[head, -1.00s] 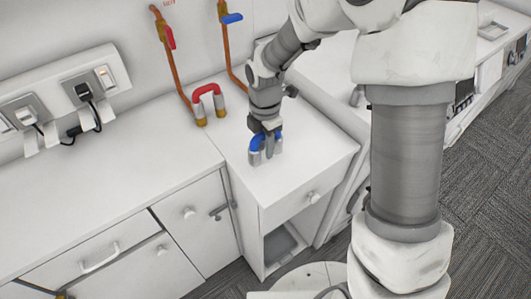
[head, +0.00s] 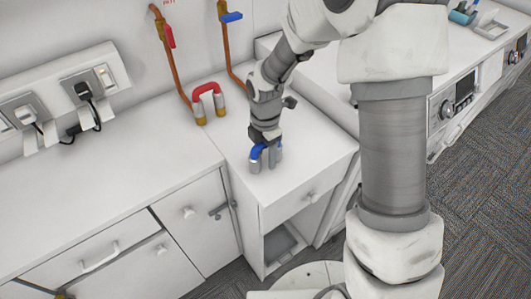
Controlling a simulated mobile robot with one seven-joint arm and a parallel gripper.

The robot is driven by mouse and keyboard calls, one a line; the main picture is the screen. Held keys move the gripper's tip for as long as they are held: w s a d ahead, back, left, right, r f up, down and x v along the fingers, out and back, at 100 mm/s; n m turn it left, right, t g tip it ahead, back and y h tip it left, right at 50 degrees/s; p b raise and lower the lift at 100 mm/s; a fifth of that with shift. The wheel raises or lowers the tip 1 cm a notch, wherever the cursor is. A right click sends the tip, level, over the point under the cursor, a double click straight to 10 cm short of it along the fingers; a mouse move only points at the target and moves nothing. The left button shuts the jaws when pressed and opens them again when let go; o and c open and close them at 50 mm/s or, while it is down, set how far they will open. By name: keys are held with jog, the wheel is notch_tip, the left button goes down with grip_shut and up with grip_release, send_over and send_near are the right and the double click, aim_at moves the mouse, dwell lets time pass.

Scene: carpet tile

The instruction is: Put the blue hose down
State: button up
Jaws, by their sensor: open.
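The blue hose (head: 256,154) is a short blue bend with grey ends. It stands on the white countertop of the cabinet, near the middle of that top. My gripper (head: 268,150) points down at the hose from above, with its fingers at the blue bend. The gripper is open and partly hides the hose. I cannot tell whether a finger still touches it.
A red hose (head: 207,89) joins a copper pipe with a red handle (head: 169,37) at the wall. Another copper pipe has a blue handle (head: 232,17). Sockets with plugs (head: 83,90) are at left. The countertop (head: 305,165) is clear right of the hose.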

notch_tip(320, 180, up, 13)
jog(key=shift+f+p, duration=0.2)
jog(key=shift+p, duration=0.2)
jog(key=s+d+r+m+t, duration=0.2)
jog(key=s+d+r+m, duration=0.4)
jog(key=s+m, duration=0.3)
jog(key=s+d+r+m+t, duration=0.3)
jog(key=s+d+r+m, duration=0.3)
jog(key=m, duration=0.9)
jog(key=s+r, duration=0.1)
jog(key=s, duration=0.2)
jog(key=shift+s+d+r+m+t, duration=0.15)
jog(key=shift+s+d+m+t, duration=0.15)
jog(key=shift+d+m, duration=0.1)
dwell(1.6)
